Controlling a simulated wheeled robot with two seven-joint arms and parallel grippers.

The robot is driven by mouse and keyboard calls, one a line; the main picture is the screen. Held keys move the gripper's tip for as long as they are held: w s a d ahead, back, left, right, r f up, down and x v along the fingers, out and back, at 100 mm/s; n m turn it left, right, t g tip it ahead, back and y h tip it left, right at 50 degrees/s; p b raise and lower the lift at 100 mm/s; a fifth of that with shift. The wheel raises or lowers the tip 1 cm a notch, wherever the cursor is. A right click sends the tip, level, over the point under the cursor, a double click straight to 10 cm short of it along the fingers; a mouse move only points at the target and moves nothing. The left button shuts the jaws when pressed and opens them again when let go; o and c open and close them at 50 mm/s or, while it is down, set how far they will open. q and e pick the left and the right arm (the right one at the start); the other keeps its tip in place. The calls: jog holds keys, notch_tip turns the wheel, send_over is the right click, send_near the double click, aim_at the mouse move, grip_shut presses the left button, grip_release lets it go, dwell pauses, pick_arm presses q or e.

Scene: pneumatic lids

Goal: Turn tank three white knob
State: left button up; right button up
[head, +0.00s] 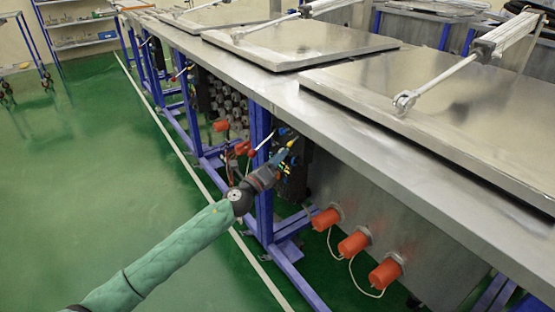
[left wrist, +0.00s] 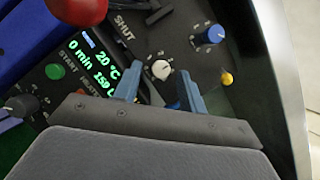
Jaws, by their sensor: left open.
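The white knob (left wrist: 162,69) is on a dark control panel (left wrist: 215,65) in the left wrist view. It lies just beyond and between the two blue-grey fingertips of my left gripper (left wrist: 160,78), which is open with nothing held. Whether a finger touches the knob I cannot tell. In the head view my left gripper (head: 283,156) reaches the panel under the steel tabletop's edge, and the white knob cannot be made out there. My right gripper is not in view.
Around the white knob are a blue knob (left wrist: 213,36), a yellow button (left wrist: 226,79), a green button (left wrist: 55,71), a lit display (left wrist: 92,66) and a red part (left wrist: 78,8). A blue frame leg (head: 262,175) stands close to my arm. Orange plugs (head: 354,244) project at right.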

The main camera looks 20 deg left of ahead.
pick_arm(q)
jog(key=b+v, duration=0.1)
jog(key=v, duration=0.6)
jog(key=shift+s, duration=0.4)
jog(key=shift+a+f, duration=0.1)
jog(key=shift+f, duration=0.05)
